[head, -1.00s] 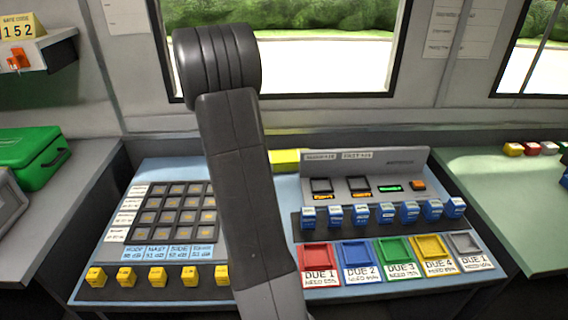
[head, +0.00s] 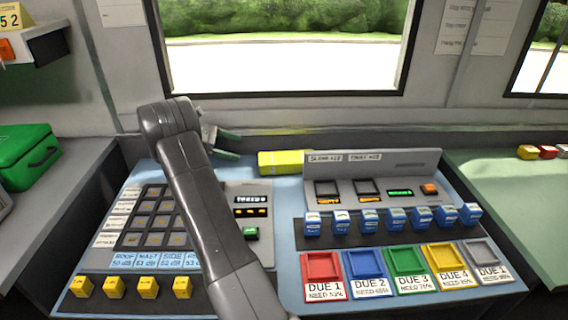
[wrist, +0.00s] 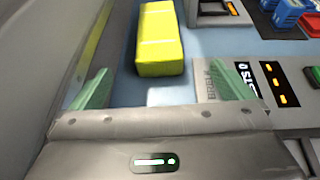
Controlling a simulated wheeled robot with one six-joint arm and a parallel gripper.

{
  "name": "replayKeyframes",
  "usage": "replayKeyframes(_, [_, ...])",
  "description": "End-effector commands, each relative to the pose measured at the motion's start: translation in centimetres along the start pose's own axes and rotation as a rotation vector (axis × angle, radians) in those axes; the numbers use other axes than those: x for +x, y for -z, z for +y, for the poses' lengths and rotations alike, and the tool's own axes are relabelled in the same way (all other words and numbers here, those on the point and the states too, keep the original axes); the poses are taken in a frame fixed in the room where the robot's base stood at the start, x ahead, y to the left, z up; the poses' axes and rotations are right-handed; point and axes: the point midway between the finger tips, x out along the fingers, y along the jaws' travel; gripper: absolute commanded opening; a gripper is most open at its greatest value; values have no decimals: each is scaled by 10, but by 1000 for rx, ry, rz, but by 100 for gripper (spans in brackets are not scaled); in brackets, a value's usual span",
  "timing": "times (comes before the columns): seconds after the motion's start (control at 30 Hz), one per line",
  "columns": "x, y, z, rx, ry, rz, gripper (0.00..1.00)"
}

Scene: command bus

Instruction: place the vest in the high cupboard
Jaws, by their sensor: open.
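The vest looks like a folded bright yellow block with a paler stripe. It lies at the back of the blue desk, left of the grey panel, in the head view (head: 280,162). In the wrist view the vest (wrist: 161,40) lies ahead of my gripper (wrist: 162,82), between the lines of its two green fingers. My gripper (head: 224,144) is open and empty, just left of the vest and apart from it. My arm hides part of the desk. No high cupboard can be made out in these views.
The grey panel (head: 375,165) stands right of the vest, with several blue blocks before it. Coloured trays (head: 406,262) line the desk front. A wall and window (head: 285,45) rise close behind. A green case (head: 26,155) sits at left.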

Motion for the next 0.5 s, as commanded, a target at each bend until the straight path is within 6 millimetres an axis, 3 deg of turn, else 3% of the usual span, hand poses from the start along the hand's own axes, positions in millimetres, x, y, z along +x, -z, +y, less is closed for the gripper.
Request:
replayKeyframes(0.3, [61,0,0,-1,4,1,100])
replayKeyframes(0.5, [79,0,0,0,1,3,100])
